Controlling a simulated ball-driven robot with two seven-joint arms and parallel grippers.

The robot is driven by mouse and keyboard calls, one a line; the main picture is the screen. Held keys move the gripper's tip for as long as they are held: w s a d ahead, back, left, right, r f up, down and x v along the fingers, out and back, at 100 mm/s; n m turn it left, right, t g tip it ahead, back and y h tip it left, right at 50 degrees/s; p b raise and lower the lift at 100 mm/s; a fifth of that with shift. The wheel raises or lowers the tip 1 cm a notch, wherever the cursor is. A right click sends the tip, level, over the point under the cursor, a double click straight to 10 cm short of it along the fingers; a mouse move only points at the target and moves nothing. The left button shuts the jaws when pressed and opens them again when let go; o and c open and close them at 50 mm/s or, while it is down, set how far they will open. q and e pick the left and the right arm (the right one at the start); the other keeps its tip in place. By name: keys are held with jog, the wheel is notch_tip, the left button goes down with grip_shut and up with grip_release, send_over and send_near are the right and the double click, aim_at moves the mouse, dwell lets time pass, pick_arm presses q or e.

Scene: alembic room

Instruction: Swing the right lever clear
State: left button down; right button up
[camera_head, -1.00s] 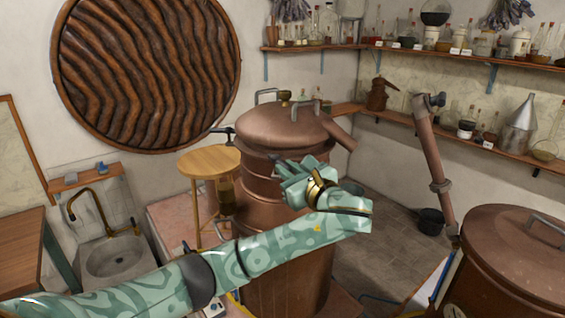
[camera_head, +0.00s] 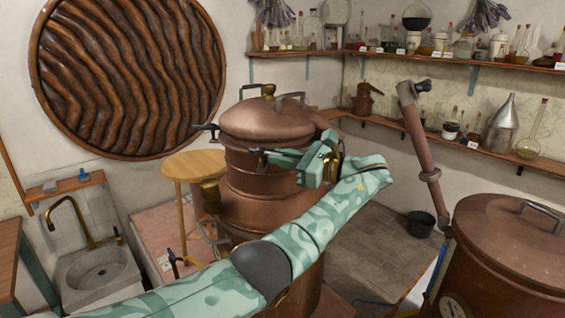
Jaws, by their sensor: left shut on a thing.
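A copper still pot (camera_head: 262,200) stands in the middle, its domed copper lid (camera_head: 265,120) seated on top with two grey handles. A dark lever (camera_head: 205,127) sticks out at the left of the rim. The right lever (camera_head: 257,151) shows as a short dark piece at the front of the rim, beside my fingertips. My left gripper (camera_head: 275,156), green and patterned, reaches across the front of the pot and is shut on this lever; its fingers and hand hide most of it. My right gripper is not in view.
A wooden stool (camera_head: 194,166) and a stone sink (camera_head: 98,270) stand to the left. A second copper vessel (camera_head: 510,245) is at the right, with a slanting copper pipe (camera_head: 418,140) near it. A black bucket (camera_head: 421,224) stands on the floor. Shelves of glassware line the back wall.

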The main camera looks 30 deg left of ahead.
pick_arm(q)
jog(key=shift+r, duration=0.1)
jog(key=c, duration=1.4)
grip_release()
jog(key=d+b, duration=0.4)
jog(key=d, duration=0.3)
jog(key=shift+d+b, duration=0.2)
jog(key=shift+b, duration=0.15)
jog(key=shift+d, duration=0.1)
